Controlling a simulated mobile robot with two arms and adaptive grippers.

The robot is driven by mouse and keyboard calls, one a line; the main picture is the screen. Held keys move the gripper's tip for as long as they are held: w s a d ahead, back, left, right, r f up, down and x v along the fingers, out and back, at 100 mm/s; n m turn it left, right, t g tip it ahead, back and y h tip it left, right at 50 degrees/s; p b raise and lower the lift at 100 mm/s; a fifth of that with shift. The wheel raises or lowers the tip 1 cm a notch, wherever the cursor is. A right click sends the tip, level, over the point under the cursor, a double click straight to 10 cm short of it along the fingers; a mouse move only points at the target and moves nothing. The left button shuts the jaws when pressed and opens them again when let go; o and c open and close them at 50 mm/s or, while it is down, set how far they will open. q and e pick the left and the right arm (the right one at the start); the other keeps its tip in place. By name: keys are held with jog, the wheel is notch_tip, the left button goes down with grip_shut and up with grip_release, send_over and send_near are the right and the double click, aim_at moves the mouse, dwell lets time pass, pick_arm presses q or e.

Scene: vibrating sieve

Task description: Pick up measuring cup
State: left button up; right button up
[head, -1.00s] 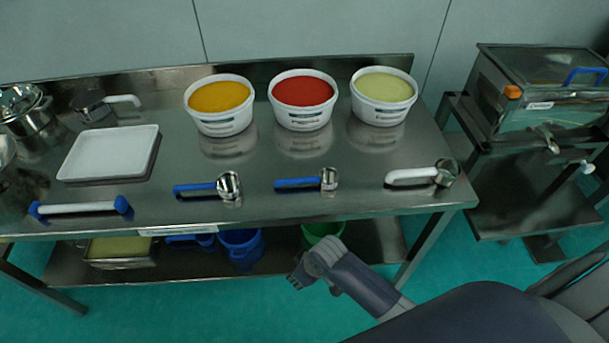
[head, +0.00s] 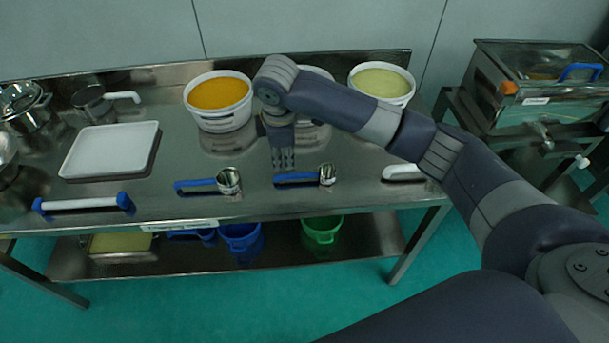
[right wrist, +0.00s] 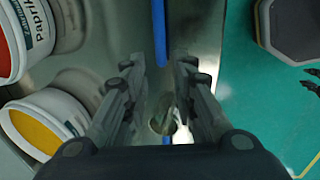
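Two metal measuring cups with blue handles lie near the table's front edge in the head view: the left one (head: 229,181) and the right one (head: 327,175). A white-handled tool (head: 402,172) lies further right, its head end hidden by my arm.
Behind stand tubs of yellow (head: 218,121), red (mostly hidden by my arm) and pale green powder (head: 383,105). A white tray (head: 110,136) and a blue-ended white bar (head: 83,203) lie left. A sieve machine (head: 545,85) stands right.

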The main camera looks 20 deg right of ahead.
send_over(285, 176)
jog(key=f, duration=0.4)
jog(key=shift+s+a+f, duration=0.2)
jog(key=shift+s+f, duration=0.1)
jog(key=shift+s, duration=0.1)
jog(key=shift+w+d+f+p, duration=0.1)
jog(key=shift+w+f+p, duration=0.1)
jog(key=shift+f, duration=0.7)
jog(key=shift+w+d+f+p, duration=0.1)
jog(key=shift+f+p, duration=0.15)
jog(key=shift+f, duration=0.6)
jog(key=shift+w+d+f+p, duration=0.1)
jog(key=shift+f+p, duration=0.1)
jog(key=shift+f, duration=0.7)
jog(key=shift+a, duration=0.1)
grip_shut()
